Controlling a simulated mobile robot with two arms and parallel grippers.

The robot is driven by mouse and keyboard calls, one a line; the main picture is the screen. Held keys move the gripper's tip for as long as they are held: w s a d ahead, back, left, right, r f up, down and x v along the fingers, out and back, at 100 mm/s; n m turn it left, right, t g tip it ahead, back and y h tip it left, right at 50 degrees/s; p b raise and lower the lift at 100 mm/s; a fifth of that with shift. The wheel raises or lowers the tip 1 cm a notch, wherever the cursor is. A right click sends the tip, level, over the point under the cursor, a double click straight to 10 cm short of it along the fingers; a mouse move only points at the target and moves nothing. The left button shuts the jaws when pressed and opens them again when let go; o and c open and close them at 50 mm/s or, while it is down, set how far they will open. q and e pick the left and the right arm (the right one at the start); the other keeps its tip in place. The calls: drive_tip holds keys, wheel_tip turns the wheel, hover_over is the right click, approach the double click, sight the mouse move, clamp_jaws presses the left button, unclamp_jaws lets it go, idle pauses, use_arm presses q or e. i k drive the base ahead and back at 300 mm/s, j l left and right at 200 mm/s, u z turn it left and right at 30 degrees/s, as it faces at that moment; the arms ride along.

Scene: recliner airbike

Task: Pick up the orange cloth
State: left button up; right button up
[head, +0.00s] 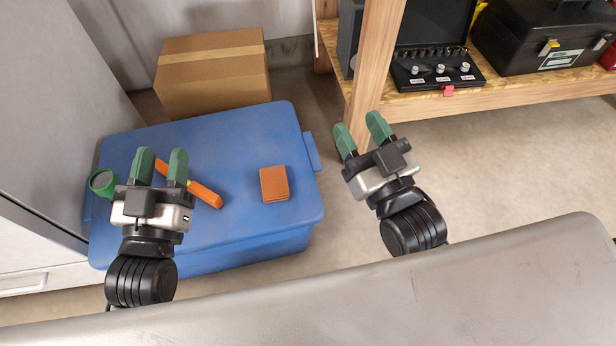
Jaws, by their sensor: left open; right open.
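The orange cloth (274,183) is a small folded square lying flat on the lid of the blue bin (240,130), right of the lid's middle. My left gripper (160,166) is open, above the left part of the lid, left of the cloth and apart from it. My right gripper (360,132) is open and empty, over the floor to the right of the bin and apart from the cloth. Nothing covers the cloth.
An orange-handled tool (204,194) lies beside my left gripper, partly hidden by it. A green roll (103,182) sits at the lid's left edge. A cardboard box (212,75) stands behind. A wooden shelf (470,100) holds a socket set (432,68) and toolbox (545,40). A grey surface (400,295) spans the front.

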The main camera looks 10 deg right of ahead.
sight(275, 187)
drive_tip(key=z, duration=0.8)
drive_tip(key=k+j+z, duration=0.25)
drive_tip(key=z, duration=0.2)
drive_tip(key=k+j+z, duration=0.25)
drive_tip(key=z, duration=0.2)
drive_tip(key=k+j, duration=0.15)
drive_tip(key=k, duration=0.25)
drive_tip(key=k+j, duration=0.15)
drive_tip(key=k, duration=0.2)
drive_tip(key=k+j, duration=0.1)
drive_tip(key=k, duration=0.3)
